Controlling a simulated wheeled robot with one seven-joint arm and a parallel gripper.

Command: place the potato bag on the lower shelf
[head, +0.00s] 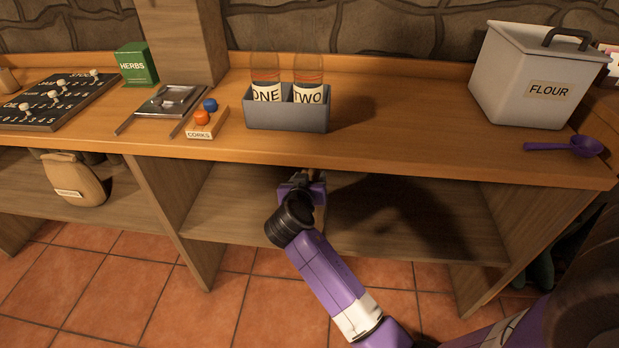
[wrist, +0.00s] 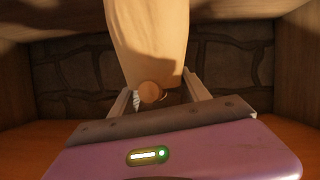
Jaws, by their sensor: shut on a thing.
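A tan bag (wrist: 148,40), which I take to be the potato bag, fills the upper middle of the wrist view. Its gathered neck, with a round brown end and a bit of pale cord, sits between my fingers. My gripper (wrist: 157,95) is shut on this neck. In the head view my gripper (head: 312,178) is under the counter's front edge, in the right bay at the lower shelf (head: 225,205). The bag is almost wholly hidden there by my wrist and the counter. I cannot tell whether it touches the shelf. No label on it shows.
Another tan bag (head: 75,180) with a small label stands on the left bay's shelf, beyond a wooden upright (head: 165,205). The counter (head: 400,125) above carries a bottle rack (head: 287,117) and a flour bin (head: 535,75). The right bay's shelf looks otherwise clear, partly in shadow.

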